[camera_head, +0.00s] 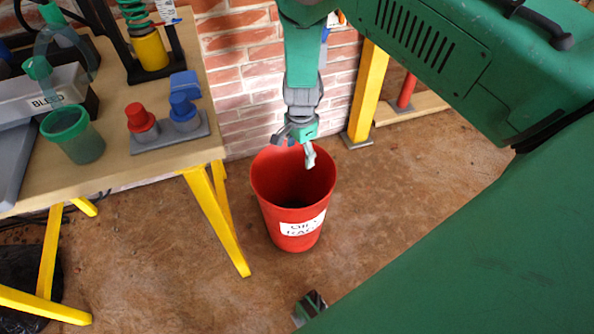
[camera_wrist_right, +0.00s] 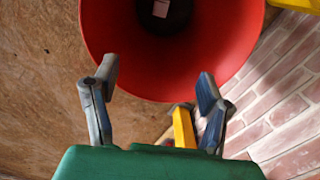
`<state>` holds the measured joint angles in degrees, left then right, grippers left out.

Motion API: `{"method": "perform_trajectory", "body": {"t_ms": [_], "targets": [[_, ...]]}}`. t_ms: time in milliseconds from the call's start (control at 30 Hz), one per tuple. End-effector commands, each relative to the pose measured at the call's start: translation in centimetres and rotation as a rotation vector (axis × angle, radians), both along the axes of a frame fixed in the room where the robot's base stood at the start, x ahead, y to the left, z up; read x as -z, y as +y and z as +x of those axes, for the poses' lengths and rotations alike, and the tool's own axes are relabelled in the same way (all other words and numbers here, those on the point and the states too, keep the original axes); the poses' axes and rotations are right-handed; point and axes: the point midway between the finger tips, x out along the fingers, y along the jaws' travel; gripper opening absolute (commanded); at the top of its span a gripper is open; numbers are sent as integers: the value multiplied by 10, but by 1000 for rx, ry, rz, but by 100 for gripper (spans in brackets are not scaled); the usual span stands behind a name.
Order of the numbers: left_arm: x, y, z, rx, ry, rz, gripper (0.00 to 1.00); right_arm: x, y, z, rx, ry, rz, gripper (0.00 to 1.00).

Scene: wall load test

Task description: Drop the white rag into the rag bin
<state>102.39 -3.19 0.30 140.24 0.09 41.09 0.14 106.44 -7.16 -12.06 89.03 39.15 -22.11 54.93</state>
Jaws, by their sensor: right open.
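The red rag bin (camera_head: 292,190) stands upright on the floor by the brick wall, with a white label on its front. My right gripper (camera_head: 297,146) is above the bin's mouth, toward its wall side. In the right wrist view, my right gripper (camera_wrist_right: 158,78) has its fingers spread with nothing between them, and the bin's open red inside (camera_wrist_right: 185,65) lies beyond. A small pale pinkish patch (camera_wrist_right: 160,8) shows at the dark bottom of the bin; I cannot tell whether it is the white rag. No other white rag is clear.
A wooden table (camera_head: 118,170) with yellow legs stands left of the bin, holding a green cup (camera_head: 75,138), a red and a blue button and other parts. A yellow post (camera_head: 368,92) stands behind right. Brown floor is free around the bin's front.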

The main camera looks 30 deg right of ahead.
Motion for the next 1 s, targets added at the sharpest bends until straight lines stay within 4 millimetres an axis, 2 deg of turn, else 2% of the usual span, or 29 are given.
{"method": "perform_trajectory", "body": {"t_ms": [33, 200, 400, 600, 1000], "targets": [[0, 0, 0, -1, 0, 0, 29, -14, 1, 1, -1, -4, -2, 66], [1, 1, 0, -1, 0, -2, 29, -50, 4, 1, -2, -3, -7, 66], [0, 0, 0, -1, 0, 0, 29, -78, 4, 2, -2, -2, -6, 66], [0, -1, 0, 0, 0, 2, 29, -86, 4, 1, -1, 1, -4, 66], [0, 0, 2, -1, 3, 0, 29, -86, 5, 0, -5, 2, -9, 66]]}}
